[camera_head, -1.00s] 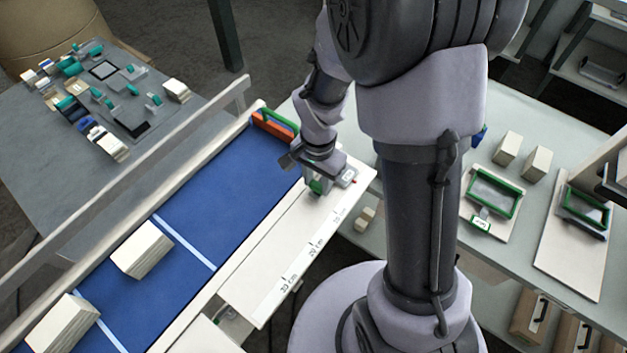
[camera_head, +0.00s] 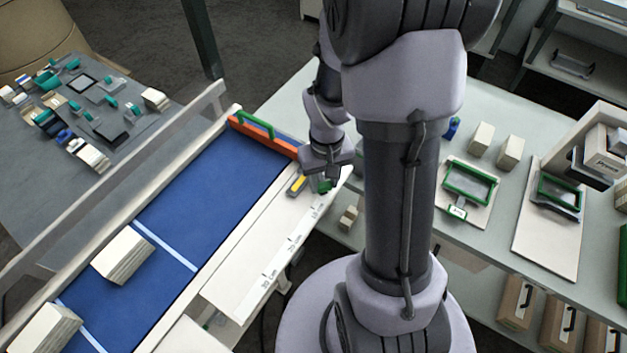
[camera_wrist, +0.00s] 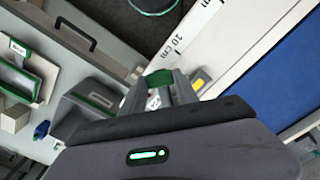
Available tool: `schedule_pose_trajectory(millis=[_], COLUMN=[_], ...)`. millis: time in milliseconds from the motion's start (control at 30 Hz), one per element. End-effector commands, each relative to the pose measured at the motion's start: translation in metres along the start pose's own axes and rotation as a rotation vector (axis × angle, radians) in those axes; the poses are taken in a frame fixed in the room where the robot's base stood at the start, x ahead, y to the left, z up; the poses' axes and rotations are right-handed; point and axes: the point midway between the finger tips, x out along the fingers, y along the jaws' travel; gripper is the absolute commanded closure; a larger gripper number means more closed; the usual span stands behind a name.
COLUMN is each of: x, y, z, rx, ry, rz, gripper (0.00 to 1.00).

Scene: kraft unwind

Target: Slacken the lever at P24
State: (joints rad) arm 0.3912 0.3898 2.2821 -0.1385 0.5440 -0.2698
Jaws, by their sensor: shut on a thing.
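A green lever grip (camera_head: 324,187) sits at the far end of the white ruled rail (camera_head: 262,240) beside the blue belt. In the wrist view the green grip (camera_wrist: 159,77) shows between my fingertips. My gripper (camera_head: 322,178) points down over it and is shut on it; in the wrist view my gripper (camera_wrist: 163,88) hides most of the lever's lower part. A grey piece with a yellow mark (camera_head: 298,184) lies just left of the grip and also shows in the wrist view (camera_wrist: 197,84).
An orange bar with a green handle (camera_head: 262,136) spans the far end of the blue belt (camera_head: 200,190). A paper stack (camera_head: 122,256) lies on the belt. A table with green frames (camera_head: 468,184) stands at the right. A grey table (camera_head: 60,180) stands at the left.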

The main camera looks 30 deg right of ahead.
Motion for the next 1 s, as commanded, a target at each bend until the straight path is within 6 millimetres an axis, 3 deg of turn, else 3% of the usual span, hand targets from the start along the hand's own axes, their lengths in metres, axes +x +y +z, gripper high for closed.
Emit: schedule_pose_trajectory(millis=[500,1000], x=[-0.001,0.0], y=[0.026,0.03], z=[-0.004,-0.006], rx=[-0.295,-0.343], ry=[0.001,0.001], rz=[0.0,0.0], gripper=[1.0,1.0])
